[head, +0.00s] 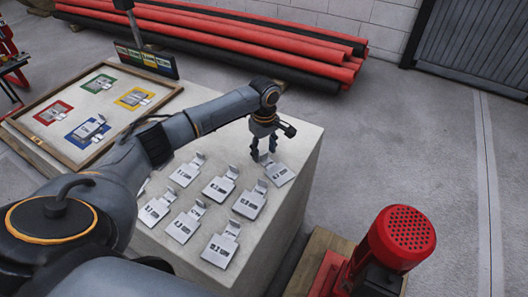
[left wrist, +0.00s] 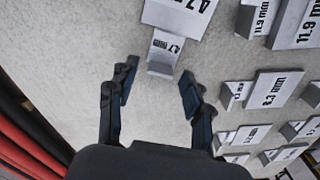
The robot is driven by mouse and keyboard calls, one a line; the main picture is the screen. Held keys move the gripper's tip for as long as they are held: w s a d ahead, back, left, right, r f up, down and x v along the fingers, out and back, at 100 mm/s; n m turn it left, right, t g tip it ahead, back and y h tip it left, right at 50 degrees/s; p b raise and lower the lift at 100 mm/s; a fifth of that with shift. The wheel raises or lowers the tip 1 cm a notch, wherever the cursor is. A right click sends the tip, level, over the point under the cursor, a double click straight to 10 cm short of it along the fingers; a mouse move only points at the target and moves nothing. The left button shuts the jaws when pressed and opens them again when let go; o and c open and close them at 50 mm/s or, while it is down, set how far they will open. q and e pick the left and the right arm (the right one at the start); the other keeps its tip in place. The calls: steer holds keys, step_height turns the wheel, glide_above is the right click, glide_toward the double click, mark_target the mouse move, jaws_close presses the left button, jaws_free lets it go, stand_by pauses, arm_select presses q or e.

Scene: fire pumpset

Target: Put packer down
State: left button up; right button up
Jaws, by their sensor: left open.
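My left gripper (head: 263,148) is open and empty at the far right part of the pale block top. A silver packer (head: 278,174) lies just beyond its fingers, flat on the surface. In the left wrist view, my left gripper's fingertips (left wrist: 158,72) are spread wide. That packer's labelled tab (left wrist: 166,48) shows just past the gap between them, apart from both fingers. The packer's main plate is cut off by the frame's top edge, and its label is only partly readable. My right gripper is not in view.
Several other packers (head: 219,189) lie close by on the block top. A wooden-framed board (head: 158,82) with coloured squares holds several packers at the left. A red motor (head: 398,238) stands at the lower right. Red and black pipes (head: 240,40) lie behind on the floor.

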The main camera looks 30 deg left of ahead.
arm_select(q)
step_height(320, 180, up, 11)
stand_by(0.3)
stand_by(0.5)
